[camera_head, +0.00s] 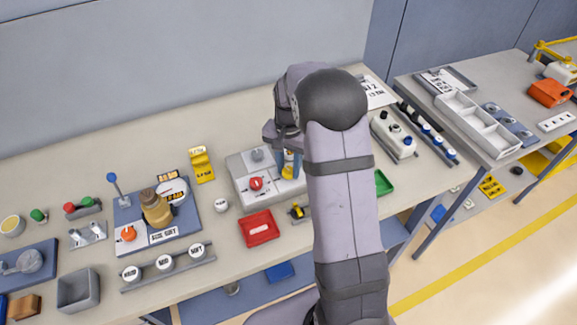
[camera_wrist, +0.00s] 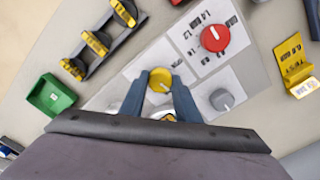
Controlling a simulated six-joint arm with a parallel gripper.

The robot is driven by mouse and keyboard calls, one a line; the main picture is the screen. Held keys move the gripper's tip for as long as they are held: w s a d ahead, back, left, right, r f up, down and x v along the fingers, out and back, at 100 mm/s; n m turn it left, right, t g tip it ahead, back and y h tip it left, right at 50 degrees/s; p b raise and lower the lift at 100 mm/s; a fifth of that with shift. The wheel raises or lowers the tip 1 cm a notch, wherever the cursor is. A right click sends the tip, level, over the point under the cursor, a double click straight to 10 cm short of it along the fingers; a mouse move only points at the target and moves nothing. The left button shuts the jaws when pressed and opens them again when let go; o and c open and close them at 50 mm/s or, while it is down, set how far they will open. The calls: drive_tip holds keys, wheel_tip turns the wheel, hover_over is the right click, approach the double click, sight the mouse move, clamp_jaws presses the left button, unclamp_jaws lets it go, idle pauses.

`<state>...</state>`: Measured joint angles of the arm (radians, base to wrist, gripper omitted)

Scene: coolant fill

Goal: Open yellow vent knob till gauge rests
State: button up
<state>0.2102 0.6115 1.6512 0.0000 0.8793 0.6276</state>
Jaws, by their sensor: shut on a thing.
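The yellow knob (camera_wrist: 160,78) sits on a light grey panel (camera_wrist: 118,92) in the wrist view. It also shows in the head view (camera_head: 288,172), partly hidden by my gripper. My gripper (camera_wrist: 160,84) has its two blue fingers shut on the knob's sides, pointing down at it. The same panel carries a red knob (camera_wrist: 215,38) with markings around it and a grey knob (camera_wrist: 222,99). A pale round part (camera_wrist: 126,107) below the yellow knob is mostly hidden by my fingers. I cannot read a gauge needle in either view.
A red tray (camera_head: 260,229) and a small yellow-handled part (camera_head: 298,212) lie in front of the panel. A green tray (camera_head: 383,183) lies to the right. A yellow sign (camera_head: 202,165) stands left. A brass vessel (camera_head: 156,206) sits on a blue base farther left.

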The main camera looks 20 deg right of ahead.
sight(289, 170)
drive_tip(key=n, duration=0.4)
drive_tip(key=shift+r, duration=0.1)
drive_tip(key=n, duration=0.3)
drive_tip(key=shift+n+p, duration=0.3)
drive_tip(key=shift+p, duration=0.05)
drive_tip(key=n, duration=0.7)
drive_tip(key=shift+w, duration=0.1)
drive_tip(key=o, duration=1)
drive_tip(key=shift+o, duration=0.2)
drive_tip(key=shift+r+b, duration=0.9)
drive_tip(key=shift+r, duration=2.75)
